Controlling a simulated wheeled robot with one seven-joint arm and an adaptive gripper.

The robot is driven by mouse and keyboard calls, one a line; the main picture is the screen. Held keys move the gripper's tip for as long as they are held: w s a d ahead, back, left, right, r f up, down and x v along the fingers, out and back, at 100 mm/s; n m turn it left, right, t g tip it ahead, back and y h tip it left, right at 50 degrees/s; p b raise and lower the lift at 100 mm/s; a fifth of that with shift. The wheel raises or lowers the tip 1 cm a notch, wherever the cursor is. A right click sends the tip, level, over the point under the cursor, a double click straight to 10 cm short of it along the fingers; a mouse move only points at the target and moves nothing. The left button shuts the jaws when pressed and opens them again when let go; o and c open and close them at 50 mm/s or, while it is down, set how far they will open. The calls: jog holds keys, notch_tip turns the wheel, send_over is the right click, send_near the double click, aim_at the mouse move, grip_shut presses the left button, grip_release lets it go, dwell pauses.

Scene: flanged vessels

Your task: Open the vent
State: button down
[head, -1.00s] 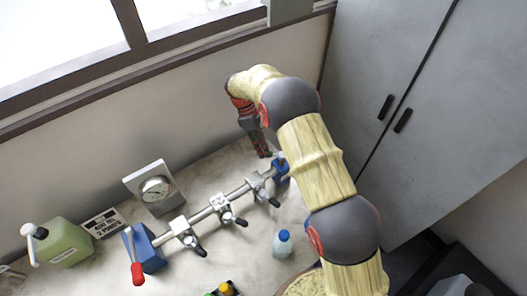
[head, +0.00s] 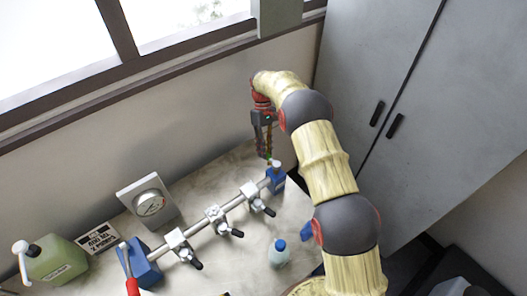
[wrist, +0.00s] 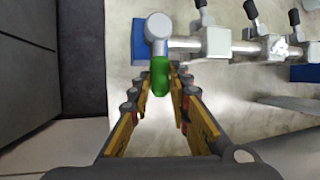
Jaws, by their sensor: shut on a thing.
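The vent appears to be the green-gripped lever at the far right end of the pipe in the head view. Its green grip (wrist: 160,78) hangs from a round grey cap (wrist: 158,27) in the wrist view. My gripper (head: 266,154) points down at this end of the pipe. In the wrist view my gripper (wrist: 159,72) has its two fingers on either side of the green grip, shut on it. In the head view the grip is mostly hidden by the fingers.
The grey pipe (head: 199,224) carries several black-handled clamps and rests on blue blocks at both ends. A red lever (head: 131,286) is at its left end. A gauge (head: 150,203), green canister (head: 57,262) and blue-capped bottle (head: 279,254) stand nearby. A grey cabinet (head: 455,130) stands right.

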jog(key=shift+w+d, duration=0.1)
jog(key=shift+d, duration=0.05)
dwell(0.4)
jog(key=c, duration=1.7)
grip_release()
jog(key=shift+o, duration=0.2)
jog(key=shift+r, duration=0.1)
jog(key=v, duration=1.1)
jog(key=shift+w+r, duration=0.2)
jog(key=shift+r, duration=0.15)
jog(key=shift+m, duration=0.3)
